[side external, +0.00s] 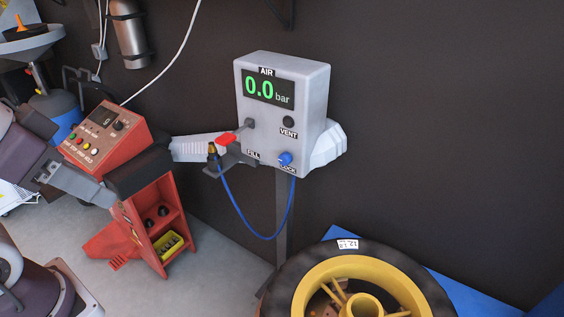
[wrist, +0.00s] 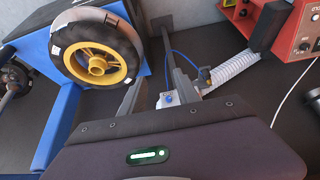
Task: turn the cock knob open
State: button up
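The cock knob (side external: 285,159) is a small blue knob low on the front of a grey wall box (side external: 312,110), above the label COCK. The box display (side external: 268,88) reads 0.0 bar. In the wrist view the blue knob (wrist: 168,98) shows beyond the gripper body, between the two fingers; most of the box is hidden there. My gripper (side external: 85,165) is at the left in the side view, well apart from the box. Its grey fingers are spread with nothing between them, as the wrist view also shows (wrist: 157,85).
A red lever (side external: 226,139) sticks out at FILL, and a dark VENT button (side external: 288,122) sits above the knob. A blue hose (side external: 240,228) hangs below the box. A red machine (side external: 108,140) stands near my gripper. A yellow-rimmed wheel (side external: 398,277) lies below right.

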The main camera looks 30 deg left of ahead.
aim_at(281, 160)
jog(key=shift+o, duration=0.9)
jog(key=w+a+n+t+y, duration=0.1)
jog(key=w+a+n+t, duration=0.1)
jog(key=w, duration=1.2)
jog(key=shift+w+a, duration=0.15)
jog(key=shift+a, duration=0.35)
jog(key=w+a+f+n+t, duration=0.2)
jog(key=w+f, duration=0.2)
jog(key=w, duration=0.9)
jog(key=w+d+f+n+t+h, duration=0.1)
jog(key=w+d+f+h, duration=0.1)
jog(key=w+f, duration=0.3)
jog(key=w+d+f+n+t+h, duration=0.1)
jog(key=w+d+f+t, duration=0.1)
jog(key=w+f, duration=0.3)
jog(key=w+d+f+n+t+h, duration=0.1)
jog(key=w+d+f+h, duration=0.1)
jog(key=w+f, duration=0.3)
notch_tip(281, 160, down, 3)
jog(key=shift+w+d+r+t+h, duration=0.1)
jog(key=shift+w+t+h, duration=0.05)
jog(key=shift+t+h, duration=0.2)
jog(key=shift+c, duration=0.4)
grip_shut()
